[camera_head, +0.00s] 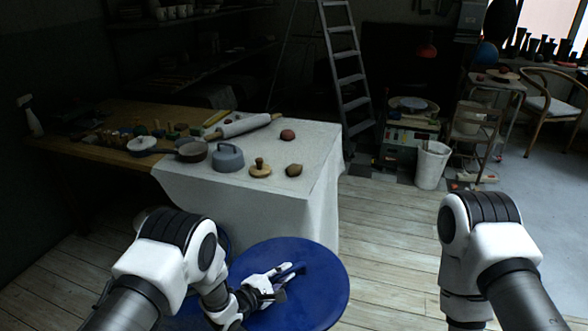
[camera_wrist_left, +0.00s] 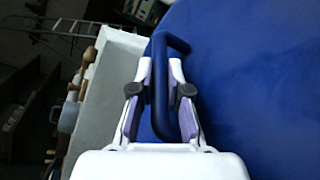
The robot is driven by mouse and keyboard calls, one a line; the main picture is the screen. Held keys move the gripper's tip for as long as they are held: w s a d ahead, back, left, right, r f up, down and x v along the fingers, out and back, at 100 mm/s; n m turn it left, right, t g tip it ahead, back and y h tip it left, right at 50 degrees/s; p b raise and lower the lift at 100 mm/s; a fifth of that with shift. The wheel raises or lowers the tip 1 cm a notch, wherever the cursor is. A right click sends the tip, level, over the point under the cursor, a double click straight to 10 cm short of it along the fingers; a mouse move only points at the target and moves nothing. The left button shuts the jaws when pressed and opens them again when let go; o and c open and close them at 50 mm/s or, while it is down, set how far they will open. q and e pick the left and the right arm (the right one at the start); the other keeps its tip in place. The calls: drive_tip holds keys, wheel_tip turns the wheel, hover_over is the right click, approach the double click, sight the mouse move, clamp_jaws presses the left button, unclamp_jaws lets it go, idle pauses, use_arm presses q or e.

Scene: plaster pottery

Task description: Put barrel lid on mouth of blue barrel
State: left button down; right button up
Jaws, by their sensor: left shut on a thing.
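The barrel lid (camera_head: 322,292) is a large round blue disc in the lower middle of the head view, in front of the white-covered table. My left gripper (camera_head: 286,273) is over the lid and shut on its bar handle. In the left wrist view the fingers (camera_wrist_left: 160,85) close on both sides of the dark blue handle (camera_wrist_left: 161,115), and the lid face (camera_wrist_left: 258,75) fills the right side. A blue curved edge (camera_head: 223,240) shows behind my left arm; it may be the blue barrel, mostly hidden. The barrel's mouth cannot be made out. My right gripper is outside both views.
A ladder (camera_head: 346,75) and a white bin (camera_head: 432,166) stand farther back.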

use_arm(q)
drive_tip(key=a+r+n+t+y+p, duration=0.4)
drive_tip(key=a+r, duration=0.5)
drive_tip(key=r, duration=0.6)
drive_tip(key=s+a+f+n+y, duration=0.2)
drive_tip(key=s+a+y, duration=0.1)
drive_tip(key=s, duration=0.4)
drive_tip(key=s+a+f+n+y+b, duration=0.1)
drive_tip(key=s+a+f+n+y, duration=0.1)
drive_tip(key=s+a, duration=0.3)
drive_tip(key=s+y, duration=0.1)
drive_tip(key=s, duration=0.2)
drive_tip(key=shift+w+a+f, duration=0.1)
